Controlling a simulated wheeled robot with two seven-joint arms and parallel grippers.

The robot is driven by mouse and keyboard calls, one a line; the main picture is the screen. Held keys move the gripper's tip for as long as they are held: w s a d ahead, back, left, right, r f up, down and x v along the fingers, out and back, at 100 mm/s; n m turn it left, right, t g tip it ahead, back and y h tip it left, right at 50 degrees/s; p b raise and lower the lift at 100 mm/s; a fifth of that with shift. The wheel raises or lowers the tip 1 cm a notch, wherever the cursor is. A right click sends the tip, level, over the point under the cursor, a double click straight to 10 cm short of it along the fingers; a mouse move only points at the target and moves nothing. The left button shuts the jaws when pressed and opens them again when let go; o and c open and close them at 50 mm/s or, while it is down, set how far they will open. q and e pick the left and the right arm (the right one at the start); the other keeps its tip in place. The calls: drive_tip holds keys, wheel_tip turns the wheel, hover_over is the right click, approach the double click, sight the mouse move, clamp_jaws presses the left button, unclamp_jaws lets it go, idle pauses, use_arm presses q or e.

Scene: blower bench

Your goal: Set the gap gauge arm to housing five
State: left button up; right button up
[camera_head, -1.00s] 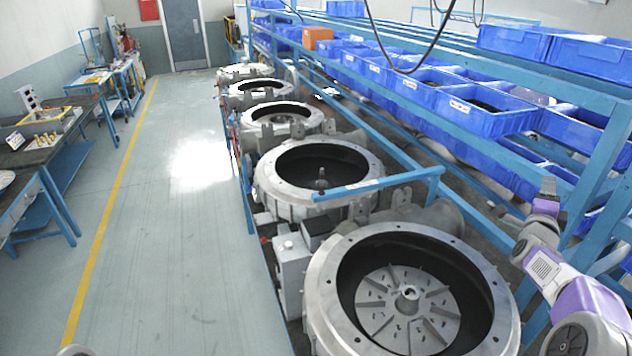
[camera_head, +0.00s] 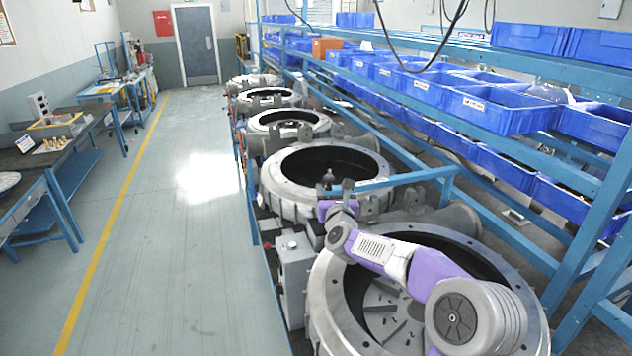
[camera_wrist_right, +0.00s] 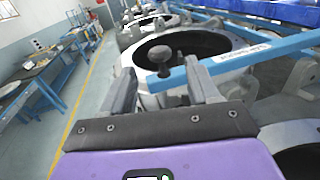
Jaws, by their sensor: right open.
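The gap gauge arm (camera_head: 400,181) is a blue bar with a white label, reaching left from the blue rail over the near rim of the second-nearest housing (camera_head: 275,185). A dark knob (camera_wrist_right: 160,55) stands at its free end; it also shows in the head view (camera_head: 329,178). My right gripper (camera_head: 337,192) is open and empty, close to the knob. In the right wrist view, the knob appears between the spread fingers (camera_wrist_right: 163,92), slightly beyond their tips; I cannot tell whether they touch the bar. My left gripper is out of view.
Several round grey housings recede in a row; my right arm covers part of the nearest one (camera_head: 322,292). A blue rack with blue bins (camera_head: 500,108) runs along the right. The floor (camera_head: 165,260) left of the row is clear. Workbenches (camera_head: 30,165) stand at far left.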

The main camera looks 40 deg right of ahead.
sight(330, 181)
drive_tip(key=p+x, duration=0.2)
drive_tip(key=x, duration=0.3)
drive_tip(key=shift+w+d+r, duration=0.1)
drive_tip(key=shift+w+d, duration=0.05)
drive_tip(key=shift+w, duration=0.2)
drive_tip(key=shift+w+d+p, duration=0.3)
drive_tip(key=shift+w+d, duration=0.05)
drive_tip(key=shift+w, duration=0.15)
drive_tip(key=shift+c, duration=0.2)
drive_tip(key=shift+a, duration=0.1)
clamp_jaws()
